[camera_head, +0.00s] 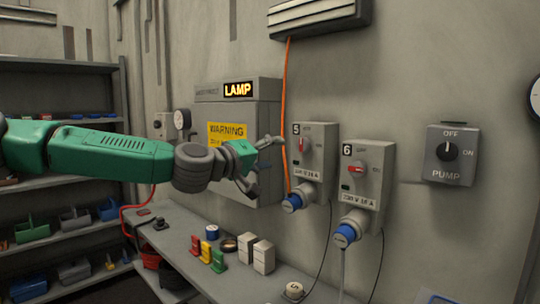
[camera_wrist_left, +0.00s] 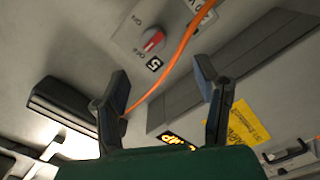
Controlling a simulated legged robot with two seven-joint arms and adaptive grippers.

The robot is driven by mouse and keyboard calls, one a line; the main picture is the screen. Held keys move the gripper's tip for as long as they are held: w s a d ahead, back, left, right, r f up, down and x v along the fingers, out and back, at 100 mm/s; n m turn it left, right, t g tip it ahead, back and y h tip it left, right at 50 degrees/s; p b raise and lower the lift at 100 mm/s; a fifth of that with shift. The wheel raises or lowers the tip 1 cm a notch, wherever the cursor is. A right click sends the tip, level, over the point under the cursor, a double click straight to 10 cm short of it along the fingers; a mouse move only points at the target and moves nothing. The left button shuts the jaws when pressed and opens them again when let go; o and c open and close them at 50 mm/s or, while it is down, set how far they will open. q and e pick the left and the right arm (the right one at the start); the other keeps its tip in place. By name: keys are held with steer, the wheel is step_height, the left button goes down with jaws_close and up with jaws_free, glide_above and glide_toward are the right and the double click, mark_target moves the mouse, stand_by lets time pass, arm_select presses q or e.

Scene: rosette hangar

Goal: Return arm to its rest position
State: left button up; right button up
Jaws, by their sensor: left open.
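My left arm comes in from the left in the head view, stretched out level across the wall. Its gripper (camera_head: 266,166) is open and empty, in front of the grey lamp cabinet (camera_head: 262,110) and just left of the orange cable (camera_head: 286,90). In the left wrist view the two fingers (camera_wrist_left: 162,78) stand apart. The orange cable (camera_wrist_left: 170,65) crosses the gap between them in the picture; I cannot tell its depth. My right gripper is in neither view.
Socket box 5 (camera_head: 318,140) and socket box 6 (camera_head: 374,163) are right of the gripper. A pump switch (camera_head: 450,154) is farther right. A bench (camera_head: 180,242) with several small items lies below. Shelves (camera_head: 85,180) stand behind the arm at left.

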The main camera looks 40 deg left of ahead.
arm_select(q)
steer(key=shift+f, duration=0.1)
steer(key=s+d+f+m+g+b, duration=0.1)
steer(key=s+d+f+m+g, duration=0.2)
steer(key=f, duration=0.8)
steer(key=s+d+f+m+g+b, duration=0.15)
steer(key=d+f, duration=0.35)
steer(key=f, duration=0.6)
steer(key=s+d+f+m+g+b, duration=0.1)
steer(key=d+f+g, duration=0.25)
steer(key=f, duration=0.75)
steer(key=s+d+f+m+g+b, duration=0.1)
steer(key=s+d+f+m+g, duration=0.2)
steer(key=s+f, duration=1.05)
steer(key=s+d+f+m+g+b, duration=0.1)
steer(key=s+f+g, duration=0.2)
steer(key=s+f, duration=0.3)
steer(key=s+f+m+g+y, duration=0.1)
steer(key=s+f+g, duration=0.2)
steer(key=s+f, duration=0.4)
steer(key=s, duration=0.5)
steer(key=shift+d+f+m+y+b, duration=0.25)
steer(key=shift+d+m+y+b, duration=0.05)
steer(key=shift+d+m+b, duration=0.1)
steer(key=shift+w, duration=0.15)
steer(key=shift+a, duration=0.1)
